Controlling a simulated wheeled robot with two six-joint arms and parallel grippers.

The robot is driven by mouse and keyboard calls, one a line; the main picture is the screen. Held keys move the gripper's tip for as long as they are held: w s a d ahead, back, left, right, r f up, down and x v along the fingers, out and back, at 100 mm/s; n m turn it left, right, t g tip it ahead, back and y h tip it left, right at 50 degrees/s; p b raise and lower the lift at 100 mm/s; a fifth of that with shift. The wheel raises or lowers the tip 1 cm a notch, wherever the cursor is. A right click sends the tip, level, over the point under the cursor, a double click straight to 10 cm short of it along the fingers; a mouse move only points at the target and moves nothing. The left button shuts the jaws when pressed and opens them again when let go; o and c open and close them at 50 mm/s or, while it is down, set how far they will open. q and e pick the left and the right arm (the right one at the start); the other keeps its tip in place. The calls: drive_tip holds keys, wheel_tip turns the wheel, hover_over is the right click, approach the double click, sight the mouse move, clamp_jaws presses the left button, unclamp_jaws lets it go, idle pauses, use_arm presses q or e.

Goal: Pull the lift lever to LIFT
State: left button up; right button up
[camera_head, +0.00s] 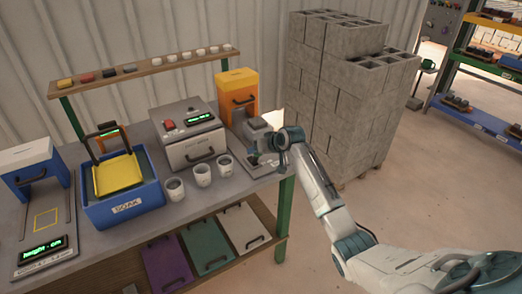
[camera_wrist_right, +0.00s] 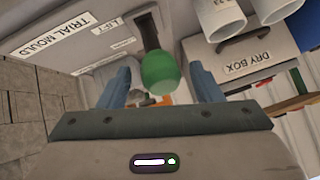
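The lift lever's green knob (camera_wrist_right: 161,72) stands out from a dark slot in the grey trial mould panel (camera_wrist_right: 75,55) in the right wrist view. My right gripper (camera_wrist_right: 158,80) is open, with one blue finger on each side of the knob and a small gap seen on both sides. In the head view my right gripper (camera_head: 262,146) is at the grey press at the bench's right end and hides the lever. Small labels, one seemingly LIFT, sit beside the slot. My left gripper is not in view.
White cups (camera_head: 203,175) and the dry box (camera_head: 187,134) stand left of the press. A blue SOAK tub (camera_head: 122,208) is farther left. An orange box (camera_head: 236,92) stands behind. Stacked grey blocks (camera_head: 335,95) rise behind my right arm. Floor at right is clear.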

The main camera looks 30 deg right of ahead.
drive_tip(key=b+v, duration=0.2)
drive_tip(key=v, duration=0.8)
drive_tip(key=shift+s+r+b, duration=0.25)
drive_tip(key=shift+s+b, duration=0.1)
drive_tip(key=shift+b, duration=0.05)
